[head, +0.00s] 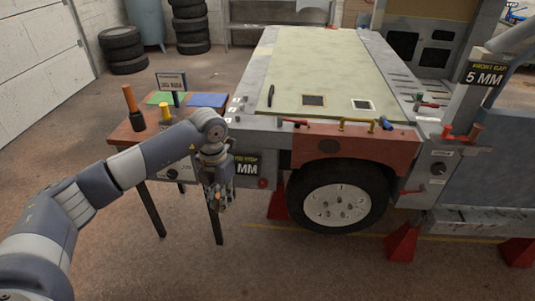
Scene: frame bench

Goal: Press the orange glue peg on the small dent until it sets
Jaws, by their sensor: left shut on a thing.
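An orange peg (129,98) with a dark lower part stands upright on the small side table at the left. A yellow-topped peg (165,112) stands near it, partly behind my arm. My left gripper (222,200) points down in front of the bench's front left corner, away from the orange peg. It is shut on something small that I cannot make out. The pale green panel (310,65) lies flat on the frame bench, with a dark square (313,100) and a white-framed square (362,105) near its front edge. I cannot make out the dent. My right gripper is out of view.
The side table (122,133) also holds a green mat, a blue mat (207,100) and a small sign. Coloured clamps line the bench front above a wheel (337,200). Red stands (401,243) are on the floor.

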